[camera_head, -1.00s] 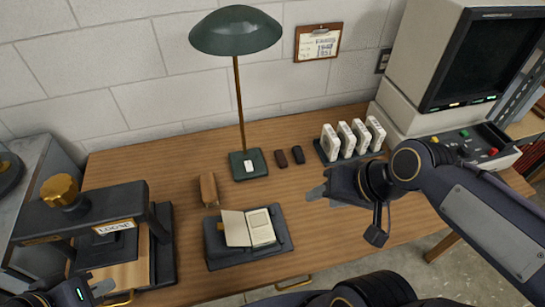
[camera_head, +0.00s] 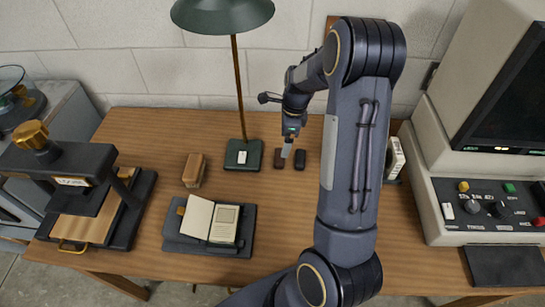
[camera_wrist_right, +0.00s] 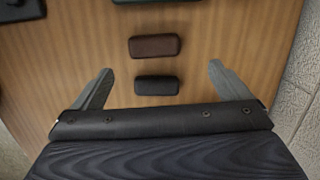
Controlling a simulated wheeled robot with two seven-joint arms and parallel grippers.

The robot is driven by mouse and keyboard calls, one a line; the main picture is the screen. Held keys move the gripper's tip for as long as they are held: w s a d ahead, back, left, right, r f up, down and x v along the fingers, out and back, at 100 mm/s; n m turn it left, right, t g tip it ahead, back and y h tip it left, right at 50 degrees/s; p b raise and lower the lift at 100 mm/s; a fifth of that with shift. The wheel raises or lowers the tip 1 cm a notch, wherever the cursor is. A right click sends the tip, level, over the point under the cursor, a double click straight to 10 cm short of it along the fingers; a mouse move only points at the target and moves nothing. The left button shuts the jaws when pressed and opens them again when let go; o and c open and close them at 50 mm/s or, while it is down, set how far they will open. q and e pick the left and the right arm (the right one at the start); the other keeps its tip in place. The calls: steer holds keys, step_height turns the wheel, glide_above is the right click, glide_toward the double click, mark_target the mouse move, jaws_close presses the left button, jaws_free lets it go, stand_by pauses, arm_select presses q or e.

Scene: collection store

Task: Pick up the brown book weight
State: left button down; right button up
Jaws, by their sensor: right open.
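The brown book weight (camera_head: 280,158) is a small rounded bar lying on the wooden table; in the right wrist view (camera_wrist_right: 155,46) it lies just beyond the line of the fingertips. A black weight (camera_head: 300,159) of like shape lies beside it, apart; in the right wrist view (camera_wrist_right: 156,85) it shows between the fingers. My right gripper (camera_head: 287,150) points down over the two weights, open and empty (camera_wrist_right: 160,66). One finger hides part of the brown weight in the head view. My left gripper is not in view.
A green lamp base (camera_head: 243,155) stands close left of the weights. A brown block (camera_head: 194,170) and an open book on a dark stand (camera_head: 208,250) are further left and in front. White boxes (camera_head: 395,158) stand right, partly behind my arm.

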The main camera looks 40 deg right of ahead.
mark_target(279, 155)
steer(key=f, duration=0.2)
steer(key=a+f, duration=0.1)
steer(key=f, duration=0.4)
steer(key=shift+w+a+f+p, duration=0.1)
steer(key=shift+a+f+p, duration=0.15)
steer(key=shift+a+p, duration=0.15)
steer(key=c, duration=1.3)
steer(key=shift+o, duration=0.2)
steer(key=shift+r, duration=0.1)
